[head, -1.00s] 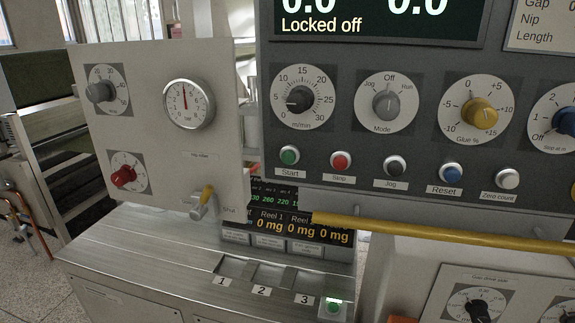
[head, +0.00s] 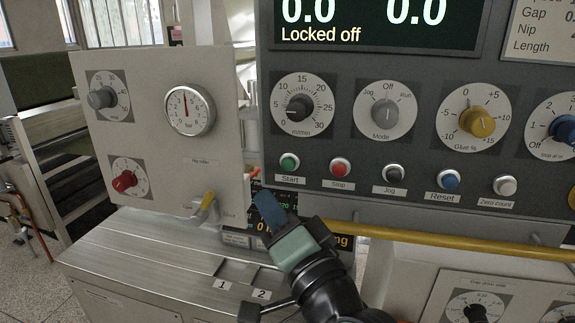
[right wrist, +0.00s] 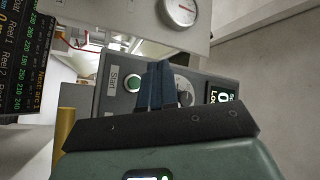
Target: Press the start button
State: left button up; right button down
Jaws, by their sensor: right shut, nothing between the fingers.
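The green start button (head: 289,162) sits at the left end of the button row on the dark control panel, above its "Start" label. It also shows in the right wrist view (right wrist: 133,84), just left of my fingertips. My right gripper (head: 262,198) is shut and empty, with its blue fingers together. In the head view it is below and a little left of the button, and apart from it. The right wrist view shows the closed fingers (right wrist: 157,84) pointing toward the panel. My left gripper is not in view.
The red stop button (head: 340,167) is just right of start, with jog, reset and zero count beyond. A yellow rail (head: 450,240) runs below the panel. A pale gauge panel (head: 150,150) stands at left. The display (head: 370,25) reads "Locked off".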

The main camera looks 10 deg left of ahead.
aim_at(288, 164)
dwell(0.3)
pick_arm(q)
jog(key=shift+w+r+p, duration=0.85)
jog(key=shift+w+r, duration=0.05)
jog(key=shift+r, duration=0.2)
pick_arm(e)
jog(key=w, duration=0.8)
jog(key=shift+w+d, duration=0.15)
jog(key=shift+w, duration=0.25)
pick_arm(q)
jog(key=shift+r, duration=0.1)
pick_arm(e)
jog(key=shift+w, duration=0.15)
dwell(0.5)
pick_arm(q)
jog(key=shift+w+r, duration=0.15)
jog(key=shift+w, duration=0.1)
pick_arm(e)
jog(key=shift+w, duration=0.4)
